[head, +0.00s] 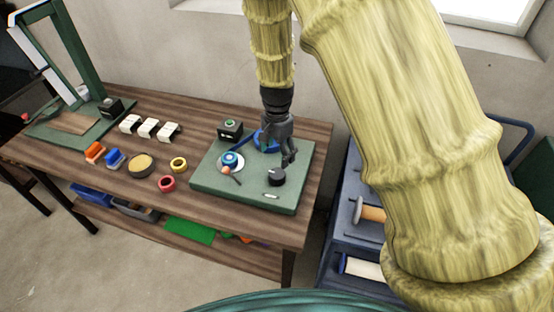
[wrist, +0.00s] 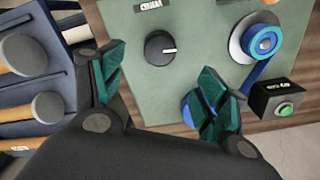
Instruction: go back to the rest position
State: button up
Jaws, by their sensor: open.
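My gripper (head: 280,152) is at the back right part of a green panel (head: 240,197) on the wooden table. In the wrist view my gripper (wrist: 160,90) has its two green-padded fingers spread wide, with nothing between them. A black knob (head: 277,176) is on the panel close to the fingers in the head view. It also shows beyond the open fingers in the wrist view (wrist: 158,47). I cannot tell the exact height of the fingertips above the panel.
A black box with a green button (head: 230,130) and a white-and-blue spool (head: 231,161) stand near my gripper. Rings (head: 167,184), white blocks (head: 147,127) and a green frame (head: 72,50) are farther left.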

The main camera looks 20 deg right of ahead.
jog(key=shift+r, duration=0.65)
